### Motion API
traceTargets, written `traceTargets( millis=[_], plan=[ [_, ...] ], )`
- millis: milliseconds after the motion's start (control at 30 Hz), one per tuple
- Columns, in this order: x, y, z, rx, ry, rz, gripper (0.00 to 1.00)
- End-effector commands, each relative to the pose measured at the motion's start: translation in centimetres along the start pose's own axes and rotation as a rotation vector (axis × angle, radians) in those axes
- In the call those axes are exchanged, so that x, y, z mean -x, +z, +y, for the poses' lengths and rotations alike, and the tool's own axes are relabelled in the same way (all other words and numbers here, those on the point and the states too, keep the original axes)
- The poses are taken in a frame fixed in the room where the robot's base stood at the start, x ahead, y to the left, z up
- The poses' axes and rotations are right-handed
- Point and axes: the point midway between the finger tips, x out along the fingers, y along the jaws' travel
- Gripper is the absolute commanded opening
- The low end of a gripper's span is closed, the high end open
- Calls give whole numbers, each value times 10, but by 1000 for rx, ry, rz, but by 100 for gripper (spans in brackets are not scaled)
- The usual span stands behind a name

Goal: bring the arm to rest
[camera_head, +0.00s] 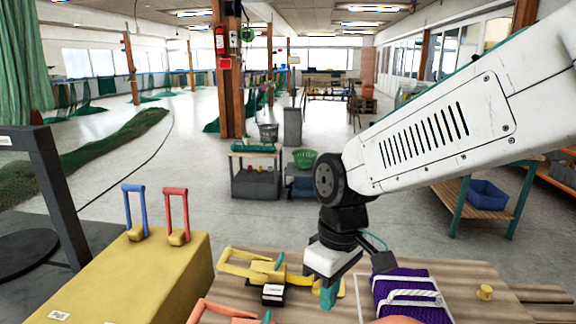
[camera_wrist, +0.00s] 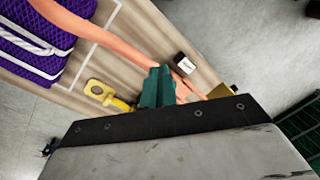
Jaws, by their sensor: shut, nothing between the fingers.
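My gripper (camera_head: 328,296) hangs at the end of my white arm, low over the wooden table (camera_head: 344,310) at the front of the head view. Its green fingertips are together with nothing between them. In the wrist view the green fingers (camera_wrist: 157,87) also show closed, above the table top. A purple bundle (camera_head: 420,292) tied with white cord lies on the table just right of the gripper. A yellow tool (camera_head: 245,268) and a small black-and-white block (camera_head: 272,295) lie left of it.
A yellow box (camera_head: 160,275) with a blue handle (camera_head: 135,208) and a red handle (camera_head: 177,212) stands at the left. An orange item (camera_head: 222,312) lies at the table's front. A dark cart (camera_head: 256,178) stands behind. The floor beyond the table is largely open.

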Motion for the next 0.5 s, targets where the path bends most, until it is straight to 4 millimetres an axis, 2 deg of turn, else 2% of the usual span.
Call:
traceTargets(
  millis=[33,100,300,400,500],
  plan=[
    [9,21,5,-75,9,0,0],
    [20,52,11,-192,22,-5,0],
    [44,144,21,-532,71,11,0],
    [50,183,20,-665,99,39,0],
    [54,210,20,-748,126,78,0]
  ],
)
